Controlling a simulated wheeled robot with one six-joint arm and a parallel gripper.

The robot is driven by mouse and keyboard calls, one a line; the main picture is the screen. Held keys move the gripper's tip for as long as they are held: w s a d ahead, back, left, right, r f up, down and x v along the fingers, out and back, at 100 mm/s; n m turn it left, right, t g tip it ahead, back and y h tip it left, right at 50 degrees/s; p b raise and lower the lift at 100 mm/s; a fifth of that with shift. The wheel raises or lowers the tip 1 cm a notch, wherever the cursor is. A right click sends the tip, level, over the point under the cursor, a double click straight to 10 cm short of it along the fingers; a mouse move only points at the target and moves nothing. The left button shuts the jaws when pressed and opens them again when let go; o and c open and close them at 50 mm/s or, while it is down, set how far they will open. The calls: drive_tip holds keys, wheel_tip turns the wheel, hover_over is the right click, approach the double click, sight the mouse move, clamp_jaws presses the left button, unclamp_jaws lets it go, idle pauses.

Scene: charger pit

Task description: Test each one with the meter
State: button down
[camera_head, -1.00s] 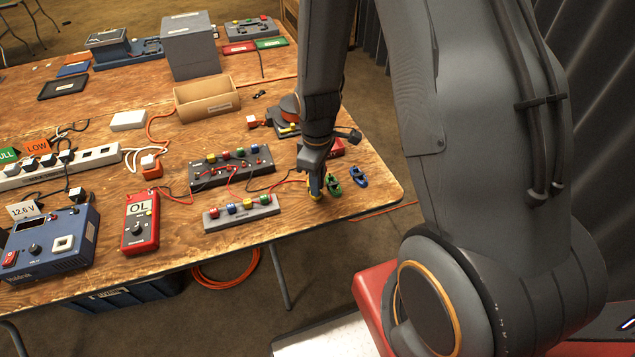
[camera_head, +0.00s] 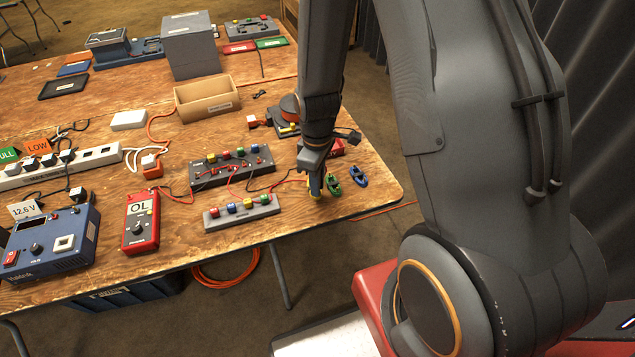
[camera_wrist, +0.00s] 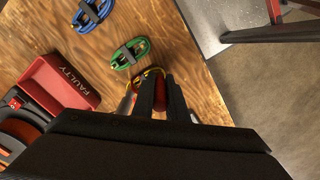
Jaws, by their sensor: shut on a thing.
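My gripper (camera_wrist: 154,88) points down at the table's right corner. The fingers hide most of the coil. A green coil (camera_head: 334,184) and a blue coil (camera_head: 358,176), each strapped in black, lie to its right. The red meter (camera_head: 141,222) reads OL. Grey terminal blocks, a front one (camera_head: 240,212) and a rear one (camera_head: 231,168), have coloured posts.
A red tray marked FAULTY (camera_wrist: 62,88) stands beside the coils, mostly behind my arm in the head view. A blue power unit (camera_head: 50,243) showing 12.6 V, a power strip (camera_head: 60,167) and an open cardboard box (camera_head: 207,97) are farther left. The table edge is close to my gripper.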

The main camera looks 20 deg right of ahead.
drive_tip(key=shift+f, duration=0.2)
drive_tip(key=c, duration=1.4)
unclamp_jaws()
drive_tip(key=shift+o, duration=0.2)
drive_tip(key=shift+r, duration=0.1)
drive_tip(key=shift+r+p, duration=2.95)
drive_tip(key=shift+r, duration=0.75)
